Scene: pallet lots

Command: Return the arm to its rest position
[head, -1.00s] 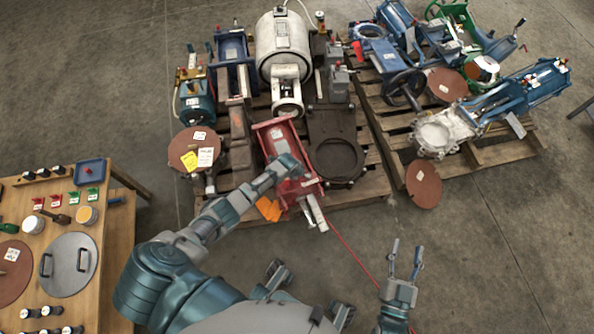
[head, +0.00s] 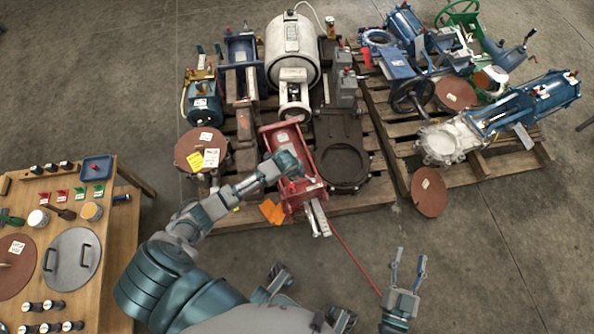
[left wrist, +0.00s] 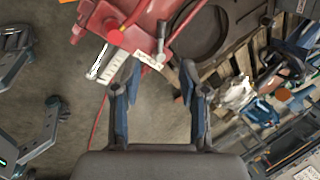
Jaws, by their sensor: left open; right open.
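My left arm (head: 215,205) reaches from the left to the red actuator (head: 297,185) on the near pallet. Its hand end is over the actuator, and the fingers are hard to make out in the head view. In the left wrist view my left gripper (left wrist: 160,72) is open, with two blue-padded fingers apart and nothing between them. The red actuator (left wrist: 130,22) lies beyond the fingertips there; contact cannot be told. My right gripper (head: 408,268) is open and empty over bare floor, right of the red cord.
Pallets (head: 375,190) hold valves and a white tank (head: 292,50). A rust-coloured disc (head: 429,192) leans at the right pallet's edge. A wooden table (head: 118,235) with lids and small parts stands at left. A thin red cord (head: 355,262) runs towards my right gripper. Floor at right is clear.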

